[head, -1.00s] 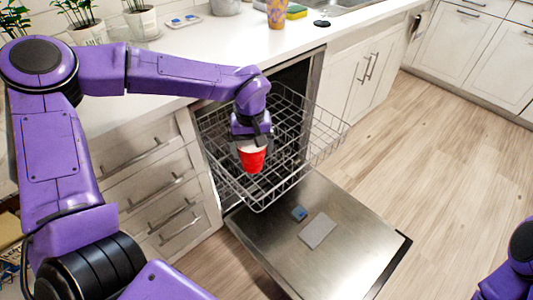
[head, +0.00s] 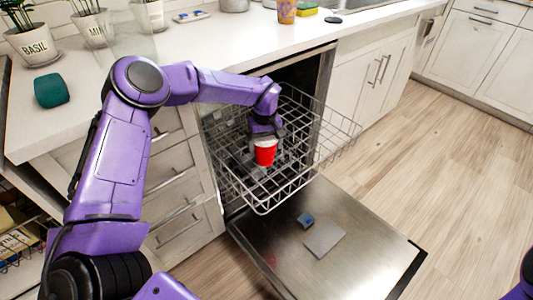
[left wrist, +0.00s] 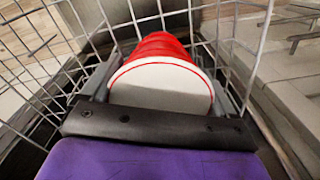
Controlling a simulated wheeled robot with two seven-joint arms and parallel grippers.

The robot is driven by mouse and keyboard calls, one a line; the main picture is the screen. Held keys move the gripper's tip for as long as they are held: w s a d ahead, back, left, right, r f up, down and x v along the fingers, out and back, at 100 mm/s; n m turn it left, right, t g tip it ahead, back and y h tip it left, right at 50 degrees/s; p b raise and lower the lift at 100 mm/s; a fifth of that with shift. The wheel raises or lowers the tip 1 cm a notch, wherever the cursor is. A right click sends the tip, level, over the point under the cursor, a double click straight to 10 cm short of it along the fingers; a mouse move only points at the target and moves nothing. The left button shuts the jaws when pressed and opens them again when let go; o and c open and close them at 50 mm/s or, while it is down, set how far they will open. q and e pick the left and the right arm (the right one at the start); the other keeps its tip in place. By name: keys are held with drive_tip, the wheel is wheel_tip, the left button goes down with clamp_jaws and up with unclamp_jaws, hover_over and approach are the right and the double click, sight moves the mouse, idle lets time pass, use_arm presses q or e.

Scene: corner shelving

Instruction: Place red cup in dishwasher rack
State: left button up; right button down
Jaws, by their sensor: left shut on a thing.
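The red cup (head: 265,156) has a white rim and is held at my left gripper (head: 265,139), inside the dishwasher rack. In the left wrist view the cup (left wrist: 163,48) lies between the two fingers of the gripper (left wrist: 160,95), its white side facing the camera. The left gripper is shut on it. The wire dishwasher rack (head: 330,150) is pulled out above the open door, and its wires surround the cup in the wrist view. Whether the cup's base touches the rack floor I cannot tell. Only a purple part of my right arm shows at the lower right; its gripper is out of view.
The open dishwasher door (head: 350,255) lies low in front, with a grey flap (head: 323,239) on it. Potted plants (head: 38,45) and a teal object (head: 51,90) stand on the counter. Drawers (head: 178,190) are left of the rack. The wooden floor at right is clear.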

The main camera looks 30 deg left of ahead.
use_arm(q)
drive_tip(key=shift+w+a+f, duration=0.1)
drive_tip(key=shift+w+f, duration=0.45)
drive_tip(key=shift+f, duration=0.1)
drive_tip(key=shift+f+b, duration=0.4)
drive_tip(key=shift+f, duration=1.25)
drive_tip(key=o, duration=0.8)
drive_tip(key=shift+o, duration=0.2)
wheel_tip(320, 180, up, 8)
drive_tip(key=p, duration=0.1)
drive_tip(key=shift+f, duration=0.1)
